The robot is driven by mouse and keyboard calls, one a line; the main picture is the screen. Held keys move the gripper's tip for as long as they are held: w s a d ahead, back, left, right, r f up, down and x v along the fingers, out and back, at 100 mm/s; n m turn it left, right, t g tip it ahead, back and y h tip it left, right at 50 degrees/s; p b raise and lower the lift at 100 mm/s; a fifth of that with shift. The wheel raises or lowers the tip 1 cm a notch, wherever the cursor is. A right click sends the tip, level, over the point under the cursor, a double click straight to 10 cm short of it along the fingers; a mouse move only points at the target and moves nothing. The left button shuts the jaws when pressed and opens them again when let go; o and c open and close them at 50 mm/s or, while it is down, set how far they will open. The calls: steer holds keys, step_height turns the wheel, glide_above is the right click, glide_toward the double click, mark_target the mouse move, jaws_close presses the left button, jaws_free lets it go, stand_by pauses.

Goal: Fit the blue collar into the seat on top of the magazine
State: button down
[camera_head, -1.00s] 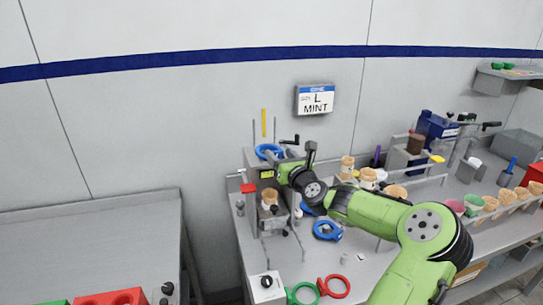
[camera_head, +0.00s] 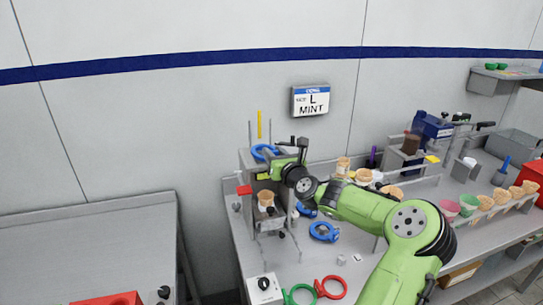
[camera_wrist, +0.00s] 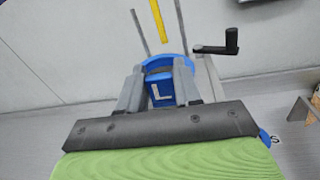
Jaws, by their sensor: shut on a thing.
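The blue collar (camera_head: 264,152) is a ring at the top of the grey magazine (camera_head: 249,162), among its upright rods. In the wrist view the collar (camera_wrist: 168,63) has a blue tab marked L (camera_wrist: 161,92) between the two grey fingers. My gripper (camera_wrist: 160,80) is shut on this tab. In the head view my gripper (camera_head: 276,158) reaches the magazine top from the right. The seat is hidden under the collar and gripper, so I cannot tell whether the collar rests in it or sits just above.
A black crank handle (camera_wrist: 218,43) stands close right of the collar. A yellow strip (camera_head: 259,124) rises behind it. Another blue ring (camera_head: 323,231), a green ring (camera_head: 299,294) and a red ring (camera_head: 330,287) lie on the bench. A cone cup (camera_head: 266,199) sits in the magazine's front.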

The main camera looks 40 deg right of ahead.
step_height(320, 180, up, 9)
steer(key=shift+r+p, duration=0.1)
steer(key=shift+p, duration=1.15)
steer(key=shift+n+g, duration=0.4)
steer(key=shift+n, duration=0.2)
steer(key=shift+w+f+b, duration=0.15)
steer(key=shift+f+b, duration=1.45)
steer(key=shift+f, duration=2.15)
steer(key=shift+p, duration=1.1)
steer(key=shift+f+b, duration=0.7)
steer(key=shift+f, duration=0.4)
steer(key=c, duration=0.7)
jaws_free()
steer(key=p+v, duration=0.1)
steer(key=v, duration=1.5)
